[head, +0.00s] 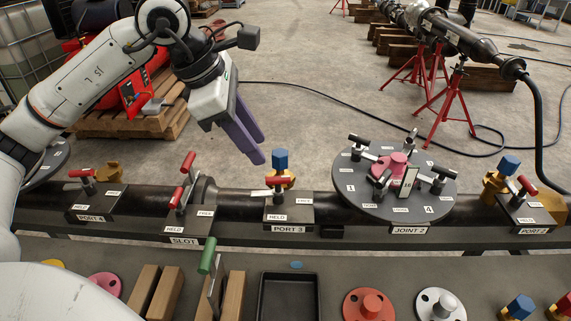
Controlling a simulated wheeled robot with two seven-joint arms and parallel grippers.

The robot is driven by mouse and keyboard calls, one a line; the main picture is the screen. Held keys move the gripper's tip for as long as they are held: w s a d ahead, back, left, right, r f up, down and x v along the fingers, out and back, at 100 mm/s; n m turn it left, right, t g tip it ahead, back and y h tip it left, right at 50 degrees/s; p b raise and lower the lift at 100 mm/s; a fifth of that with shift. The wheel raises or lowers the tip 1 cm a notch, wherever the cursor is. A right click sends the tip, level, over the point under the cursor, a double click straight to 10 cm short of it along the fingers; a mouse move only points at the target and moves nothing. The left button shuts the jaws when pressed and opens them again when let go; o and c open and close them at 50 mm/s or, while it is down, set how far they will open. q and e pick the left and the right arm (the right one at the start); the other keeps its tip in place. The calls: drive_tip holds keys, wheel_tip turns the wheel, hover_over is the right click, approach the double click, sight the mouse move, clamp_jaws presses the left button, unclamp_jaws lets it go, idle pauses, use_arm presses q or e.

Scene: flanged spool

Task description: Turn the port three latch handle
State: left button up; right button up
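The port 3 latch has a red handle (279,181) with a silver lever, on a black block above the PORT 3 label (288,229). Its plate carries a HELD label (277,217) at the front left and a FREE label (304,201) at the right. The lever's silver end points left; which label it matches, I cannot tell. A blue-capped brass fitting (280,160) stands right behind it. My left gripper (259,149) hangs above and left of the handle, purple fingers pointing down and right, with a gap between them and nothing held. My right gripper is not in view.
SLOT's red handles (188,163) stand upright left of port 3. The JOINT 2 round plate (350,200) with several black T-handles is at the right. In front, a bench holds a green handle (207,256), wooden blocks, a black tray (289,279) and flanged discs (369,306).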

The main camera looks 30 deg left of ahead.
sight(278, 177)
use_arm(q)
drive_tip(key=x, duration=1)
drive_tip(key=shift+a, duration=0.2)
clamp_jaws()
drive_tip(key=shift+n+y+b, duration=0.3)
drive_tip(key=shift+n+b, duration=0.05)
drive_tip(key=shift+n, duration=0.05)
unclamp_jaws()
